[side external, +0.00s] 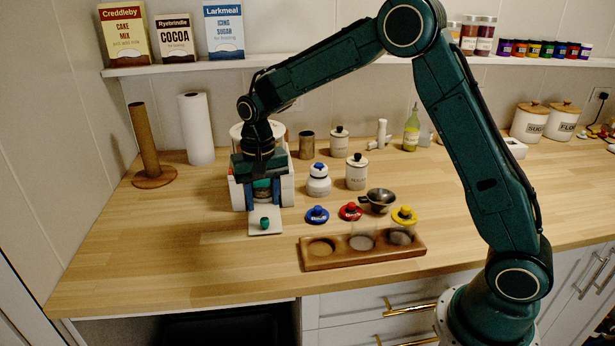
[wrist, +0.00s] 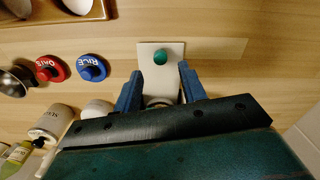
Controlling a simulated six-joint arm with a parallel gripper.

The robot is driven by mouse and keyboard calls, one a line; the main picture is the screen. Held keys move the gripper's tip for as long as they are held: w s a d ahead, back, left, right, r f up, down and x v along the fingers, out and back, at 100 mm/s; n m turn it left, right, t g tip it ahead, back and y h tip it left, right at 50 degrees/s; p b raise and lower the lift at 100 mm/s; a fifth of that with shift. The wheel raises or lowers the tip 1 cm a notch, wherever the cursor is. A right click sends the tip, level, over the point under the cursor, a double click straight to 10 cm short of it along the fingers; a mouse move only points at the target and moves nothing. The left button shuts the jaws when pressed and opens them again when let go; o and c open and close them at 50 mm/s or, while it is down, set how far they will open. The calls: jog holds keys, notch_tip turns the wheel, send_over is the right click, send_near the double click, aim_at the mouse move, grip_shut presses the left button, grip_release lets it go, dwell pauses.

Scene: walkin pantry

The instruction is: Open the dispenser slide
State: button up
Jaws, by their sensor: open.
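The dispenser (side external: 289,188) is a white unit at the left of the wooden counter, partly hidden by my gripper and wrist. A flat white slide plate (side external: 265,228) with a green knob (side external: 265,223) sticks out at its front. The plate (wrist: 150,55) and the green knob (wrist: 161,57) also show in the wrist view. My gripper (side external: 264,203) points down in front of the dispenser. Its blue fingers (wrist: 160,80) are apart, one on each side of the plate in the picture, with the knob beyond their tips. Nothing is between them but the view of the plate; contact cannot be told.
A wooden tray (side external: 340,262) with several wells lies to the front right. Blue (side external: 317,215), red (side external: 350,211) and yellow (side external: 404,215) lids, a metal bowl (side external: 379,200) and white jars (side external: 356,172) stand right of the dispenser. Counter left and in front of the plate is clear.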

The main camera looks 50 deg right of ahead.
aim_at(265, 219)
jog(key=shift+f, duration=2.5)
grip_shut()
